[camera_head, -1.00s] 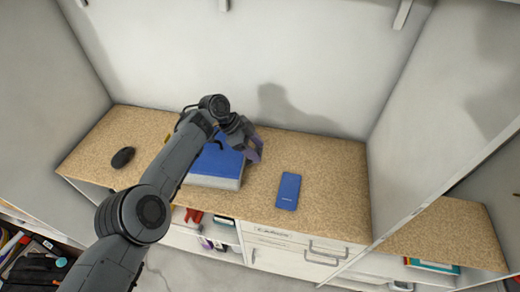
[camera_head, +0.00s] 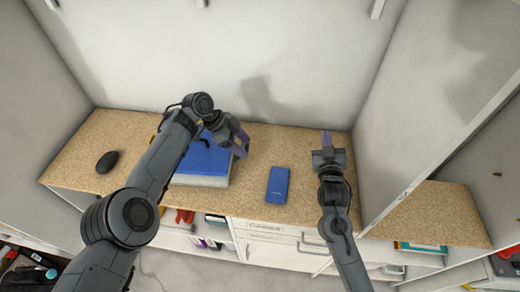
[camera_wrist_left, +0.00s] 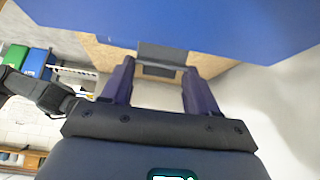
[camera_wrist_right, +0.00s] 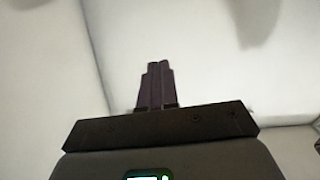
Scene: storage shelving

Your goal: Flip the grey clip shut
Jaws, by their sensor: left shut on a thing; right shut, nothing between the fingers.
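A blue box-like item (camera_head: 207,160) with a light grey side lies on the wooden counter, partly hidden by my left arm. Its blue face fills the top of the left wrist view (camera_wrist_left: 220,25). The grey clip (camera_wrist_left: 160,54) stands out at its edge in the left wrist view. My left gripper (camera_head: 240,146) is at the item's right side, its purple fingers (camera_wrist_left: 160,72) shut on the grey clip from both sides. The clip is hidden in the head view. My right gripper (camera_head: 326,138) is shut and empty above the counter's right part; its fingers touch in the right wrist view (camera_wrist_right: 157,80).
A blue phone-like object (camera_head: 278,185) lies between the box-like item and my right arm. A black mouse-like object (camera_head: 107,162) lies at the left. Walls close the counter (camera_head: 85,150) at the back and sides. Drawers (camera_head: 270,243) and open shelves are below.

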